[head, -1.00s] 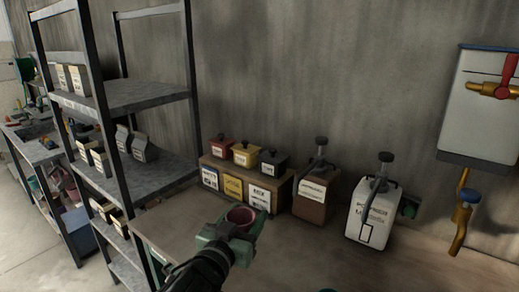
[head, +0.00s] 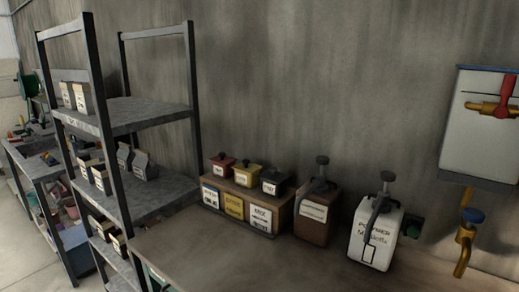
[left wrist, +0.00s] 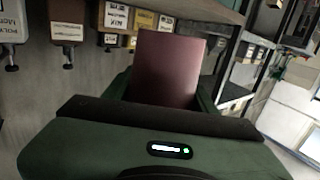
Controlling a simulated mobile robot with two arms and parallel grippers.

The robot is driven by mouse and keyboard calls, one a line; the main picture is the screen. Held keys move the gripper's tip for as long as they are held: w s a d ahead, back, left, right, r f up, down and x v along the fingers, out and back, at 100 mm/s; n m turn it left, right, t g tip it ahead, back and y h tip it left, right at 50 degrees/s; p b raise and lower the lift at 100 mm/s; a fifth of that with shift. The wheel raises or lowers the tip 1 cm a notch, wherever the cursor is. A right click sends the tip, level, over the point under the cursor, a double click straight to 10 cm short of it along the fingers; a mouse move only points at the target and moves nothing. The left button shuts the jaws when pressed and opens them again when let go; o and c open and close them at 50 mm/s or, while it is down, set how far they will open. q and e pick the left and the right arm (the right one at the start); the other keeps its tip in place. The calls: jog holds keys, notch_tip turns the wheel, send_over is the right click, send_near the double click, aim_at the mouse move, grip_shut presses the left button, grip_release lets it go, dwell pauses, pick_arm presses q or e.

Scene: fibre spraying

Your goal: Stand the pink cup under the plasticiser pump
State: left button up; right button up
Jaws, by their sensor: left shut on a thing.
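The pink cup (left wrist: 168,68) shows large in the left wrist view. My left gripper (left wrist: 165,92) is shut on it, with a green finger on either side. In the head view the cup is out of sight, and only a green bit, perhaps of my gripper, shows at the bottom edge. Two pump containers stand on the bench by the wall: a brown one (head: 314,215) and a white one (head: 375,236), each with a dark pump on top. The brown one's label is too small to read; the white one's seems to start with "Polymer". My right gripper is not in view.
Red, yellow and black lidded boxes sit on a labelled wooden rack (head: 240,212) left of the pumps. A metal shelf (head: 150,112) stands at the left. A wall tank (head: 480,130) with a red-handled tap hangs at the right. The bench front (head: 230,255) is clear.

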pick_arm(q)
jog(key=s+f, duration=0.2)
jog(key=s, duration=0.4)
jog(key=shift+w, duration=0.1)
jog(key=w+d+r+m+h, duration=0.1)
jog(key=w+d+r+h, duration=0.1)
jog(key=w+d+r, duration=0.3)
jog(key=w+d+r+m+g+h, duration=0.1)
jog(key=w+d+r+m+h, duration=0.1)
jog(key=w+d+r, duration=0.3)
jog(key=w+d+r+m+h, duration=0.2)
jog(key=w+d+r, duration=0.3)
jog(key=w+d, duration=0.4)
jog(key=shift+w+d+g+h, duration=0.3)
jog(key=shift+w+h, duration=0.4)
jog(key=shift+w, duration=2.45)
jog(key=shift+f, duration=0.15)
notch_tip(320, 180, down, 19)
jog(key=shift+f+b, duration=0.2)
jog(key=shift+b, duration=0.2)
